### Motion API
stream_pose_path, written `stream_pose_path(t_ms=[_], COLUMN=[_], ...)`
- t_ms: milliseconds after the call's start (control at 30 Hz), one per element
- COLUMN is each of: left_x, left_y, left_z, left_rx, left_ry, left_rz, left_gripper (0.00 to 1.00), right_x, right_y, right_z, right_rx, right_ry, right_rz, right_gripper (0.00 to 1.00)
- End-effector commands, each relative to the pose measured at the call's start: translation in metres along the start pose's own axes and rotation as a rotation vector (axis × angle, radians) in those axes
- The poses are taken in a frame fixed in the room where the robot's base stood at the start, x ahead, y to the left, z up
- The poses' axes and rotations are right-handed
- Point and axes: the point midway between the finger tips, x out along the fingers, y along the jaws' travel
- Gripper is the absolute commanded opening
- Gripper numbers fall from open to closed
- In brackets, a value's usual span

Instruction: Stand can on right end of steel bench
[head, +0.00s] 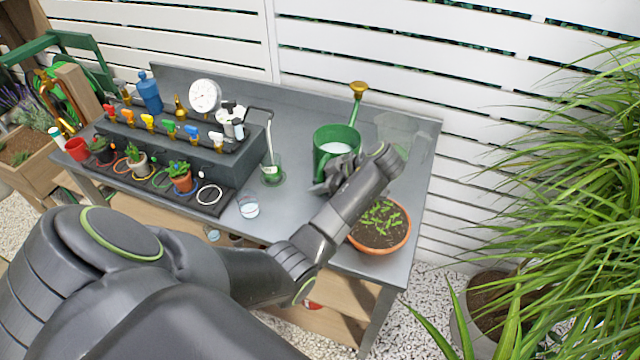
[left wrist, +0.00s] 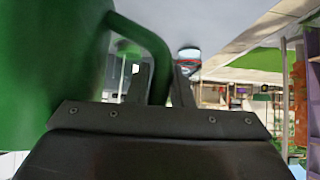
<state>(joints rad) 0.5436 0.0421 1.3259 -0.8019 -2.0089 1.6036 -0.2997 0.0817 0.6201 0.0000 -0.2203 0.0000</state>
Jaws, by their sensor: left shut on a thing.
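The green watering can (head: 335,142) with a brass rose (head: 358,88) is upright over the right part of the steel bench (head: 290,105), and pale liquid shows inside it. My left gripper (head: 328,180) is at the can's near side, partly hidden by my own wrist. In the left wrist view its fingers (left wrist: 157,88) are shut on the can's green handle (left wrist: 152,45), with the can's body (left wrist: 50,60) filling the left side. I cannot tell whether the can's base touches the bench. My right gripper is not in view.
A terracotta bowl of seedlings (head: 381,232) sits at the bench's front right. A faint see-through shape (head: 403,132) shows at the back right. A clear cup (head: 248,207), a green-based glass (head: 271,172) and the valve rack (head: 180,150) stand left. Leafy plants (head: 570,170) fill the right.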

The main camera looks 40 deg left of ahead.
Motion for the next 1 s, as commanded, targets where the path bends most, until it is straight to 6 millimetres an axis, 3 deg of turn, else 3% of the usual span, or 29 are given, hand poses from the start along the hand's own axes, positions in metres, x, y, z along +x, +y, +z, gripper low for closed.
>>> stream_pose_path(t_ms=[167,367,400,567,867,1000], left_x=[0.012,0.014,0.017,0.017,0.015,0.003], left_y=[0.002,0.002,-0.001,-0.001,-0.001,0.000], left_z=[0.013,0.015,0.018,0.018,0.018,0.020], left_rx=[-0.011,-0.011,0.004,0.003,0.002,0.000], left_ry=[0.004,0.003,-0.001,-0.001,-0.001,-0.004], left_rz=[0.009,0.008,-0.002,-0.002,0.000,0.002], left_gripper=[0.00,0.00,0.20,0.41,0.41,0.41], right_x=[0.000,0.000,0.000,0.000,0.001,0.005], right_y=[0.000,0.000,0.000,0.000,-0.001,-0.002], right_z=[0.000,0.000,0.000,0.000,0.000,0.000], right_rx=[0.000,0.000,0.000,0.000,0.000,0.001], right_ry=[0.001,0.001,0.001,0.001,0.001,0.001], right_rz=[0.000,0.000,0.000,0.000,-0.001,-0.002], right_gripper=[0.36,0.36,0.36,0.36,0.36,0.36])
